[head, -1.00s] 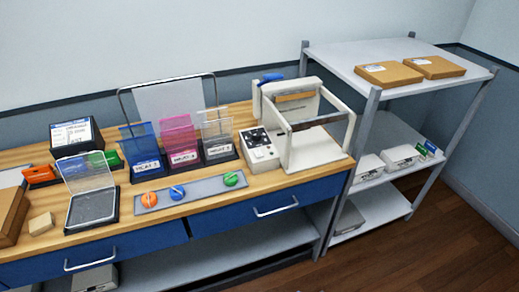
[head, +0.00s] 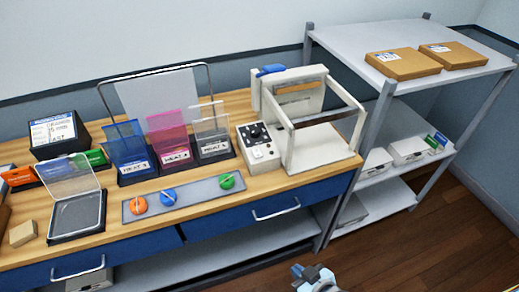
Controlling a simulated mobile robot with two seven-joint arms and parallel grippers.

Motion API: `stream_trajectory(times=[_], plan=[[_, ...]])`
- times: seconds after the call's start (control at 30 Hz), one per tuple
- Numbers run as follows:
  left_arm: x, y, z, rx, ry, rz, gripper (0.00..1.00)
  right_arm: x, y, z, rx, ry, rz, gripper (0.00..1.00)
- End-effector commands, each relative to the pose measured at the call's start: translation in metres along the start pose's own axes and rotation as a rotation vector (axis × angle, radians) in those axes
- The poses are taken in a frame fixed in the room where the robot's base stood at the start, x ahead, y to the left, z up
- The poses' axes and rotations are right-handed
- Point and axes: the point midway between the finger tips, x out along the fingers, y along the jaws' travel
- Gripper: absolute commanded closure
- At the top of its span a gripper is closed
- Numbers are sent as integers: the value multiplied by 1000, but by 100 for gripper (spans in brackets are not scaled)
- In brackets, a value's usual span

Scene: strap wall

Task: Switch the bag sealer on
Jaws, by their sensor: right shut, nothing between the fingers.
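The bag sealer (head: 325,142) is a cream-white machine with an open frame, standing at the right end of the wooden bench. Its control box (head: 259,152) on the left side has a dark panel with knobs, and a pale lower face with small details too small to read. A blue handle (head: 270,70) sits at the top back. My right gripper (head: 312,272) shows at the bottom edge, shut and empty, in front of the bench and well below the sealer. It touches nothing that I can see. My left gripper is not in view.
A grey strip (head: 205,194) with orange, blue and green knobs lies before the blue, pink and clear bag holders (head: 169,138). An open clear-lidded tray (head: 75,215) stands left. A metal shelf (head: 420,40) with cardboard boxes stands right of the bench.

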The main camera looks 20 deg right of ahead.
Motion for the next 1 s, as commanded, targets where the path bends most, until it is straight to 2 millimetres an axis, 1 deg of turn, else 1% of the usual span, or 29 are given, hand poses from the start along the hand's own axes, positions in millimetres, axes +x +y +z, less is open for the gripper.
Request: stream_trajectory(times=[0.07,0.17,0.27,0.3,0.4,0.53,0.63,0.77,0.8,0.87,0.9,1.0], plan=[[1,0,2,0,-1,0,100,11,0,-11,10,7,-13,100],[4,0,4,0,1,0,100,35,-3,-34,45,1,-53,100],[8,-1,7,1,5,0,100,66,-9,-68,91,-25,-113,100],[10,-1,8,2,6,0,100,79,-12,-82,108,-43,-139,100],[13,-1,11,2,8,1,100,105,-18,-120,139,-100,-195,100],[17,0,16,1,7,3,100,128,-20,-167,159,-191,-237,100],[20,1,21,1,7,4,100,140,-16,-202,160,-270,-240,100],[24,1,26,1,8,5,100,146,-4,-246,156,-378,-206,100],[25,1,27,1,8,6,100,146,2,-260,154,-410,-185,100],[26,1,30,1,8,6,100,145,12,-280,151,-459,-147,100],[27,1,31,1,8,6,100,143,20,-294,150,-489,-117,100],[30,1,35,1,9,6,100,134,39,-325,154,-557,-35,100]])
